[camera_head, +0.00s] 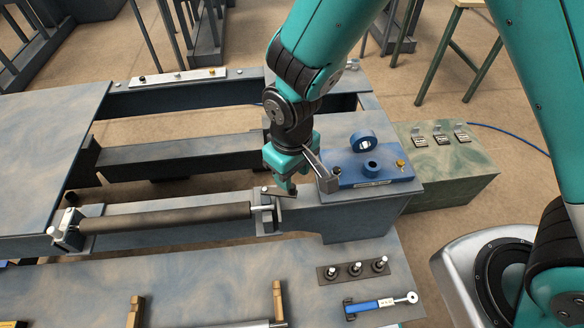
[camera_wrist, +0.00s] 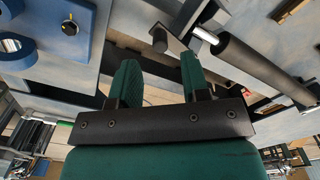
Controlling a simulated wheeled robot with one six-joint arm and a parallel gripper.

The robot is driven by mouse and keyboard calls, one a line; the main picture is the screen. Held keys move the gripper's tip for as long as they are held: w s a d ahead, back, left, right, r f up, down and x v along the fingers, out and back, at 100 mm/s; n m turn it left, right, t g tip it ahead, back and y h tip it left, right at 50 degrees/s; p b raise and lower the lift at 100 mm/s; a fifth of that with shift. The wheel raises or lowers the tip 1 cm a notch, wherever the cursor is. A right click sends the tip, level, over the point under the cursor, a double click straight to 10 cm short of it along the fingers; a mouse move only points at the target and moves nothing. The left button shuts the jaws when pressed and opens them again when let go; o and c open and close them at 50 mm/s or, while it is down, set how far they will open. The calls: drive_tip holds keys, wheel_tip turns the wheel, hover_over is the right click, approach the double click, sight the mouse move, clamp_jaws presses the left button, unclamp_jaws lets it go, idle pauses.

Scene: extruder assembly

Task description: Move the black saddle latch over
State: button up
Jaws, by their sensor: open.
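A small dark latch plate (camera_head: 279,192) lies at the right end bracket of the dark roller (camera_head: 165,218), and I take it to be the saddle latch. In the wrist view the latch (camera_wrist: 186,22) shows above the fingertips, with a round black knob (camera_wrist: 159,38) at its near end. My gripper (camera_head: 288,185) points down right at the latch in the head view. In the wrist view my gripper (camera_wrist: 160,70) has its two green fingers apart with nothing between them. Whether a finger touches the latch I cannot tell.
A blue block (camera_head: 375,178) with blue rings stands right of my gripper on the frame. A green-topped box (camera_head: 462,165) is beyond it. A front bench (camera_head: 200,270) carries a black strip with several pegs (camera_head: 354,270) and a blue-handled tool (camera_head: 375,305).

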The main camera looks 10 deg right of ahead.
sight(279, 189)
wheel_tip(279, 189, down, 5)
drive_tip(key=b, duration=0.3)
drive_tip(key=shift+r, duration=0.35)
drive_tip(key=c, duration=0.6)
drive_tip(key=shift+c, duration=0.2)
